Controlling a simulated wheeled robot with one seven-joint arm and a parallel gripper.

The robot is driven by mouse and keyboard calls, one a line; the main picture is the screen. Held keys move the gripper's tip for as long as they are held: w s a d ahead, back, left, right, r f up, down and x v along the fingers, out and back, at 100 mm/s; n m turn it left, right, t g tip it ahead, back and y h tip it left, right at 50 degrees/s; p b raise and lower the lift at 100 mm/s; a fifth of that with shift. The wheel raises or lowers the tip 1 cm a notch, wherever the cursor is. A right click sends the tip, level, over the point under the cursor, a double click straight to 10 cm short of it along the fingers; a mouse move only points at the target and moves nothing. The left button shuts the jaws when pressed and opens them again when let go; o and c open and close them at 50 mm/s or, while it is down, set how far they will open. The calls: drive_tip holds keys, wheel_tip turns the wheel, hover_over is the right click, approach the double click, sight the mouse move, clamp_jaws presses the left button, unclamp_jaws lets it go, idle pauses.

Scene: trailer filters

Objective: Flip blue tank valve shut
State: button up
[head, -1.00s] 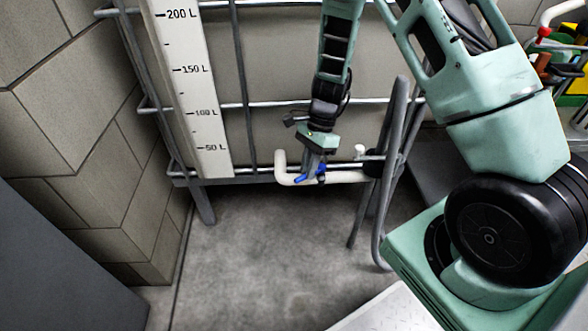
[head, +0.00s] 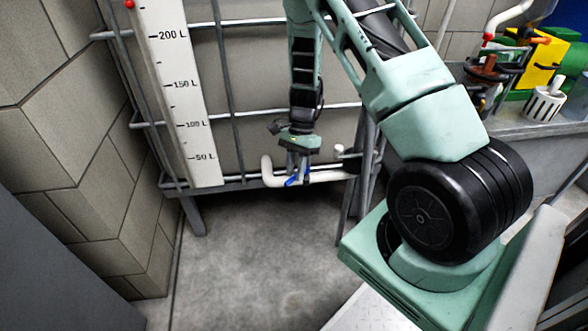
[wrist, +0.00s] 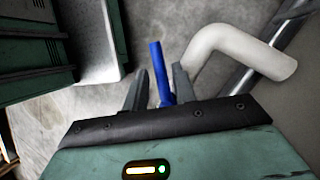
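The blue valve handle (head: 291,181) sits on a white outlet pipe (head: 267,172) at the foot of the tank (head: 268,75). My gripper (head: 297,168) points down at the valve, partly covering it in the head view. In the wrist view, the blue handle (wrist: 158,70) rises between the two fingers of my gripper (wrist: 159,85). The fingers are apart, with a visible gap between the handle and the left finger. The right finger is close to the handle; I cannot tell whether it touches. The valve body is hidden behind my gripper.
A metal cage frame (head: 222,62) surrounds the tank, with a level scale (head: 182,110) at its left. A block wall (head: 75,150) stands at left. A bench with a yellow item (head: 540,62) is at right. The concrete floor (head: 250,250) below the valve is clear.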

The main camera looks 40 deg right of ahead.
drive_tip(key=shift+o, duration=0.4)
drive_tip(key=shift+r, duration=0.1)
wheel_tip(320, 180, up, 10)
drive_tip(key=p, duration=0.3)
drive_tip(key=shift+p, duration=0.3)
drive_tip(key=shift+c, duration=0.4)
drive_tip(key=c, duration=0.5)
drive_tip(key=shift+n+p, duration=0.35)
drive_tip(key=shift+n, duration=0.25)
clamp_jaws()
drive_tip(key=f+n+h+p, duration=0.1)
drive_tip(key=f+n, duration=0.2)
drive_tip(key=n, duration=0.2)
drive_tip(key=w+a+f+n+h+p, duration=0.1)
drive_tip(key=f+n+h+p, duration=0.1)
drive_tip(key=n, duration=0.4)
drive_tip(key=f+n+h+p, duration=0.1)
drive_tip(key=f+n, duration=0.3)
drive_tip(key=n, duration=0.2)
drive_tip(key=shift+w+a+f+h, duration=0.1)
drive_tip(key=shift+w+a+h, duration=0.15)
drive_tip(key=shift+w+h, duration=0.05)
